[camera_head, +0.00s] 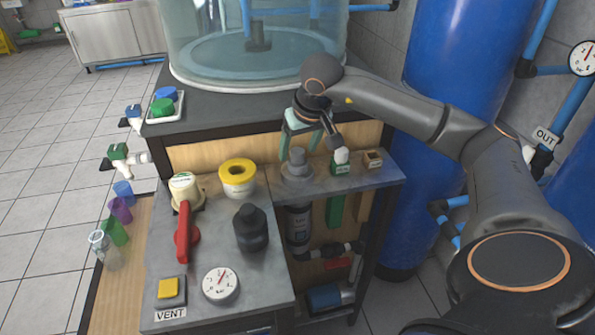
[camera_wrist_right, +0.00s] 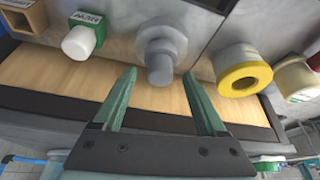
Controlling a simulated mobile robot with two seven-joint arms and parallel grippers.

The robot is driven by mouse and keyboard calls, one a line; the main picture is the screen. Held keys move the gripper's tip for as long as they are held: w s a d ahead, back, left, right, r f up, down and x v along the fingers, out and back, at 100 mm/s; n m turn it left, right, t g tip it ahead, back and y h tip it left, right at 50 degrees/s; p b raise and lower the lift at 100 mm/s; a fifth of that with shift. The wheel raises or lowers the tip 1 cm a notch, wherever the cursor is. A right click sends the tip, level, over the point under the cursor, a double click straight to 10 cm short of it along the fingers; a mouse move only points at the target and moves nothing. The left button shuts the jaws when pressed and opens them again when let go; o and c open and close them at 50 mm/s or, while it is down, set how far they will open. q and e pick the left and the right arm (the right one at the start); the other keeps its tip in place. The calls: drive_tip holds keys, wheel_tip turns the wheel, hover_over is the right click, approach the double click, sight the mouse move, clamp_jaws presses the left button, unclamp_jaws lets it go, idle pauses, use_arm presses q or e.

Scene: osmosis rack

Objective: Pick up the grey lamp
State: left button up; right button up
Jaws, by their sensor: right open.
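A grey knob-like piece, which I take to be the grey lamp (camera_head: 297,165), stands on the right part of the grey worktop. It has a round stepped base and a narrower cylinder on top. In the right wrist view the grey lamp (camera_wrist_right: 161,52) lies straight ahead, in line with the gap between the fingers. My right gripper (camera_head: 309,148) is open, with green fingers, just behind and above the lamp. In the right wrist view its fingertips (camera_wrist_right: 159,76) show on either side of the lamp's end, with nothing held. My left gripper is not in view.
Right of the lamp are a white lamp on a green labelled base (camera_head: 340,162) and a small wooden block (camera_head: 372,159). A yellow-topped roll (camera_head: 237,177), black bottle (camera_head: 251,228) and red handle (camera_head: 186,235) stand to its left. A large clear tank (camera_head: 255,45) rises behind.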

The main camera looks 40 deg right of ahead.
drive_tip(key=c, duration=1.1)
drive_tip(key=shift+o, duration=0.2)
drive_tip(key=shift+r, duration=0.15)
wheel_tip(320, 180, up, 28)
drive_tip(key=p, duration=0.7)
